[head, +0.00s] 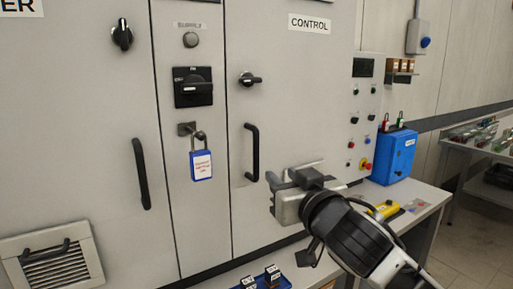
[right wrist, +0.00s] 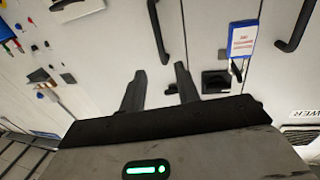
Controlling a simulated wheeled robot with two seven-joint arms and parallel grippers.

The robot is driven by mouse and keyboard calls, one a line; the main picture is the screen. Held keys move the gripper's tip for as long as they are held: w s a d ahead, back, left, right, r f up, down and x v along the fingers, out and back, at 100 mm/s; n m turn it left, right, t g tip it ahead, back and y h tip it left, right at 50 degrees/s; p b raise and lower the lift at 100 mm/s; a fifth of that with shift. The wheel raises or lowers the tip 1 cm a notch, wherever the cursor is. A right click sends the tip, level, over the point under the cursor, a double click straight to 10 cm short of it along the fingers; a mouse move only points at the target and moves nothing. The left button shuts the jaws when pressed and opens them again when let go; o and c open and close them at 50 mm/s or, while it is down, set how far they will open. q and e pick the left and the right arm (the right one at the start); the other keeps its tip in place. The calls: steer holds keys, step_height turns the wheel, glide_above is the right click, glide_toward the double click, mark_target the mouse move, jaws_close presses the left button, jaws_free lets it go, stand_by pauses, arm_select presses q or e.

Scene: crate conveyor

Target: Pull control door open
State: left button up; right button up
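The control door (head: 300,110) is a light grey cabinet panel under a CONTROL label; it looks closed, flush with its neighbours. Its black vertical bar handle (head: 252,153) is near the door's left edge. A black knob (head: 250,79) above it is turned sideways. My right gripper (head: 270,184) is in front of the door, just right of the handle's lower end and apart from it. In the right wrist view its two fingers (right wrist: 160,86) are spread with nothing between them, and the handle (right wrist: 160,32) lies beyond the fingertips. My left gripper is not in view.
A blue padlock with a white label (head: 201,165) hangs on the narrow panel left of the door. Another black handle (head: 141,174) is on the left door. A blue box (head: 393,157) stands on the bench at right. Small items lie at the cabinet's foot.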

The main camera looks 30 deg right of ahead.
mark_target(257, 152)
steer(key=w+p, duration=0.1)
steer(key=w, duration=0.4)
steer(key=w+d+p, duration=0.1)
steer(key=w, duration=0.4)
steer(key=w+d, duration=0.1)
steer(key=w, duration=0.4)
steer(key=shift+w+p, duration=0.4)
jaws_close()
